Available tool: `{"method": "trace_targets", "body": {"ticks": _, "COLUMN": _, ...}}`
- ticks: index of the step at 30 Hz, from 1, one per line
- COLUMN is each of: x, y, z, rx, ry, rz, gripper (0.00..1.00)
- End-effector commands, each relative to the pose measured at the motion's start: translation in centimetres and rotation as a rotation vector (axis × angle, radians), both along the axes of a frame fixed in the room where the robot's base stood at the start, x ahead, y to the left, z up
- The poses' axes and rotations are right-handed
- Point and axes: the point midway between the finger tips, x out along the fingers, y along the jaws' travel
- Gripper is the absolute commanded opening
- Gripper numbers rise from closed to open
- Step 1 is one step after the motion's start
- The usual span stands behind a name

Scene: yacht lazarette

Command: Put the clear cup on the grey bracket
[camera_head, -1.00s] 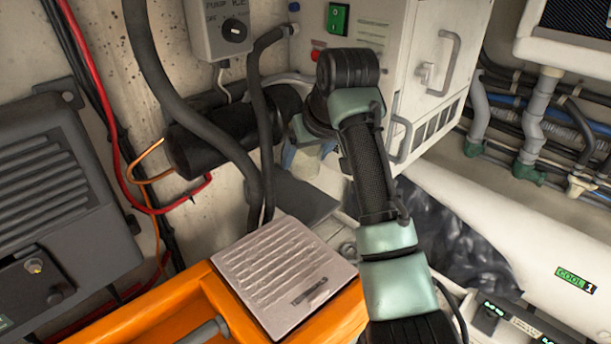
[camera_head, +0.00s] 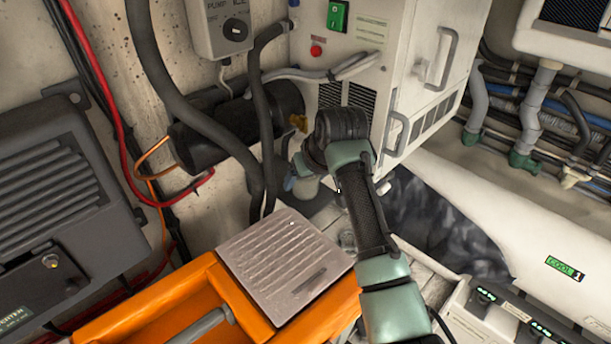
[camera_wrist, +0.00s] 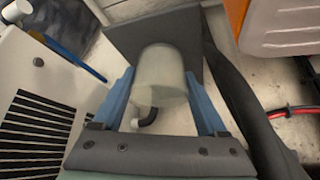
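The clear cup (camera_wrist: 160,72) is a pale, translucent cylinder between the blue fingers of my gripper (camera_wrist: 160,78) in the wrist view. Both fingertips appear to press against its sides. In the head view the cup (camera_head: 306,187) is small and partly hidden by my wrist, with a blue finger beside it. The grey bracket (camera_wrist: 125,40) is a dark flat plate directly behind the cup in the wrist view. In the head view the bracket (camera_head: 323,212) is partly covered by the cup and my arm. I cannot tell whether the cup touches it.
A white cabinet (camera_head: 345,50) with vents and handles stands close to my arm. A black cylinder (camera_head: 220,130) and thick dark hoses (camera_head: 264,110) are to the left. An orange crate (camera_head: 180,300) with a ribbed light panel (camera_head: 283,262) is in front. A white cylinder lies at right (camera_head: 520,225).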

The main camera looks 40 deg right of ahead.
Motion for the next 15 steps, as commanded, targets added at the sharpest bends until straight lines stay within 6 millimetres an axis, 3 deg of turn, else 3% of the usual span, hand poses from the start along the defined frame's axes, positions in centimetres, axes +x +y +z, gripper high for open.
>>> {"method": "trace_targets", "body": {"ticks": 1, "x": 0.0, "y": 0.01, "z": 0.0, "rx": 0.0, "ry": 0.0, "rz": 0.0, "gripper": 0.84}}
{"method": "trace_targets", "body": {"ticks": 4, "x": 0.01, "y": 0.01, "z": 0.01, "rx": 0.0, "ry": 0.0, "rz": 0.0, "gripper": 1.0}}
{"method": "trace_targets", "body": {"ticks": 15, "x": -0.22, "y": 0.08, "z": 0.83, "rx": -0.001, "ry": -0.003, "rz": 0.001, "gripper": 1.0}}
